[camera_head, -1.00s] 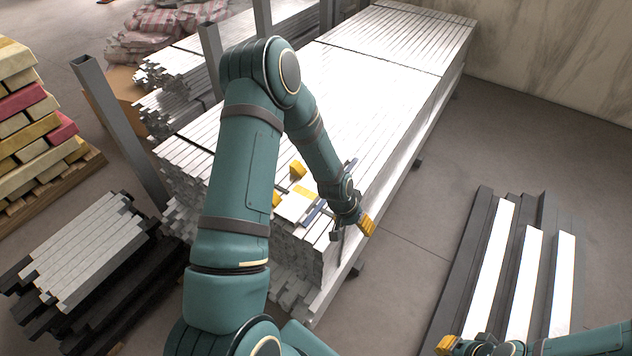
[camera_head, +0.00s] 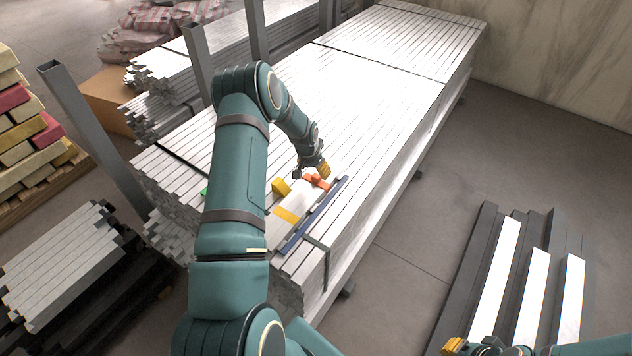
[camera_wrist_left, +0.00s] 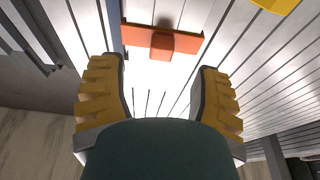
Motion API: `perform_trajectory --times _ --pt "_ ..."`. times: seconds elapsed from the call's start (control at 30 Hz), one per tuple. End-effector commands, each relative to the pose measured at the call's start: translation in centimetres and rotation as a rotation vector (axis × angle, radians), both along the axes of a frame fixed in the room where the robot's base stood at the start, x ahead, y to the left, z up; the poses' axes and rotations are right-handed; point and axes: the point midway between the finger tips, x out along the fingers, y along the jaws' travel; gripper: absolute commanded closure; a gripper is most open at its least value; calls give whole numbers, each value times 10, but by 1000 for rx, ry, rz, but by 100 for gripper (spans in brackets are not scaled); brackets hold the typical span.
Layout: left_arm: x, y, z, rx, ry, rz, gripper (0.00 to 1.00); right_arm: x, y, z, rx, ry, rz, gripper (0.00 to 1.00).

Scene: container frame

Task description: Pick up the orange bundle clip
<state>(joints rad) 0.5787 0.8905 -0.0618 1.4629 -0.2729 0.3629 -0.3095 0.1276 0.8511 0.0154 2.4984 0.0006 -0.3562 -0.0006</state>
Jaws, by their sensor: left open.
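The orange bundle clip (camera_head: 316,181) lies on top of the stack of pale metal bars (camera_head: 375,95). In the left wrist view the clip (camera_wrist_left: 162,43) is a flat orange bar with a raised block at its middle. It lies just beyond the fingertips, roughly centred between them. My left gripper (camera_head: 323,170) is at the clip's far side in the head view, close above it. In the left wrist view the left gripper (camera_wrist_left: 158,72) is open with nothing between its yellow-padded fingers. My right gripper (camera_head: 451,346) shows partly at the bottom edge, away from the stack.
A pale sheet with a yellow band (camera_head: 286,214) and a long dark-blue strip (camera_head: 314,215) lie nearer. Upright grey posts (camera_head: 199,65) stand left of the stack.

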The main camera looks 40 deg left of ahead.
Motion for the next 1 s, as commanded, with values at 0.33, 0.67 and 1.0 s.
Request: perform_trajectory --times 0.33,0.67,1.0 --pt "5 2 -29 0 -1 0 36 2 0 -10 -1 -4 0 100" --pt "13 4 -54 1 -2 1 36 3 0 -16 -1 -9 -1 100" --pt "13 3 -53 0 -2 0 100 3 0 -16 -1 -8 -2 100"
